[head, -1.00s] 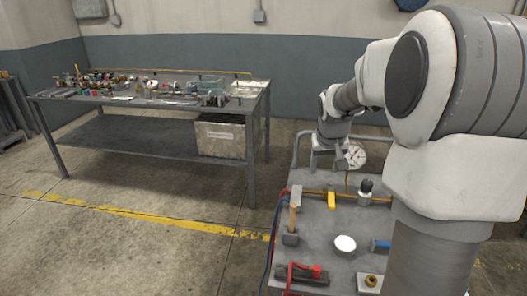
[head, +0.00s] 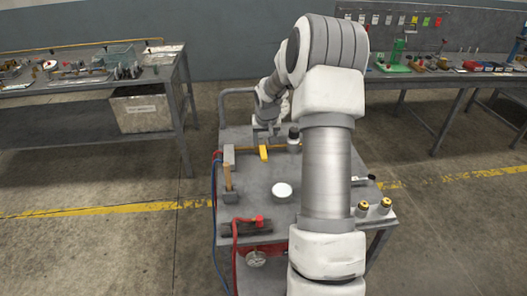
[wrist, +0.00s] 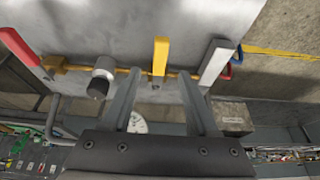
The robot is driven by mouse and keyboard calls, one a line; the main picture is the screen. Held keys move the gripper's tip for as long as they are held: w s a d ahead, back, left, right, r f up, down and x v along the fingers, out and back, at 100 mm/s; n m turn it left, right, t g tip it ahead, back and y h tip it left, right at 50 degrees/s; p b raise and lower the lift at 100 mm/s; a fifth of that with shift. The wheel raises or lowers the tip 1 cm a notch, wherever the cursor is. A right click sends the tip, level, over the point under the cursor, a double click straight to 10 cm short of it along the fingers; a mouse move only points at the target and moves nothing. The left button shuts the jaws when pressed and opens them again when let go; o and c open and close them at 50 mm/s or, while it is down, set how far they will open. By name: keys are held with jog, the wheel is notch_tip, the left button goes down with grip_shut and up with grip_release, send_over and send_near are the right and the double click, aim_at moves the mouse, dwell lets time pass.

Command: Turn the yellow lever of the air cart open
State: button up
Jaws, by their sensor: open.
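The yellow lever (head: 264,153) stands out from a thin brass pipe on the grey top of the air cart (head: 258,178). In the wrist view the lever (wrist: 161,50) lies lengthwise, centred ahead of my gripper. My gripper (wrist: 160,74) is open, one finger on each side of the lever's line, with the lever's pipe end seen between the tips. I cannot tell how far the tips are above it. In the head view my gripper (head: 266,132) is just beyond the lever, partly hidden by my wrist.
A dark-topped cylinder (wrist: 101,78) and a grey bar (wrist: 216,62) flank the lever closely. A red handle (wrist: 18,45) is farther left. Benches stand behind, with bare floor between.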

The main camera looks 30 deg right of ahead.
aim_at(263, 153)
jog(key=x, duration=0.7)
jog(key=shift+c, duration=0.2)
grip_shut()
dwell(1.2)
